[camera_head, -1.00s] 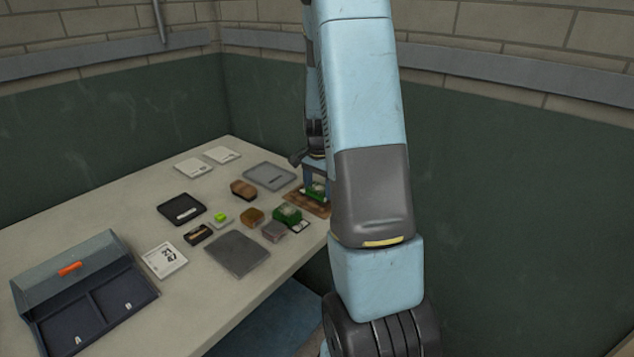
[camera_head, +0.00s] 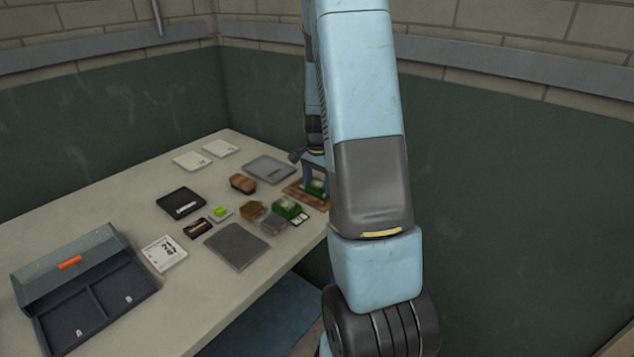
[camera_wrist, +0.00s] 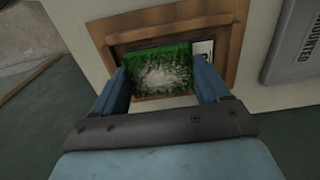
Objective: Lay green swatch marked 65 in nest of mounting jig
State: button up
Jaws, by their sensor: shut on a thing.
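My gripper (camera_wrist: 166,88) is shut on a green swatch (camera_wrist: 155,70), a turf piece with a pale, worn middle. The swatch is over the opening of a brown wooden frame, the mounting jig (camera_wrist: 232,45). I cannot tell whether the swatch touches the nest floor. A small white label with a dark patch shows at the nest's right side; no number is readable. In the head view the jig (camera_head: 296,196) is at the table's right edge, and my gripper (camera_head: 315,185) is above it, partly hidden by my arm.
A grey tray marked "MOUNTED" (camera_wrist: 293,45) lies right of the jig. Another green block (camera_head: 287,207), a brown block (camera_head: 243,183) and a grey plate (camera_head: 237,245) lie nearby. An open blue-grey case (camera_head: 85,290) stands at the front left.

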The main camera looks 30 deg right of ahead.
aim_at(318, 184)
jog(key=shift+f, duration=0.15)
jog(key=o, duration=1.1)
notch_tip(318, 184, up, 14)
jog(key=shift+f, duration=0.15)
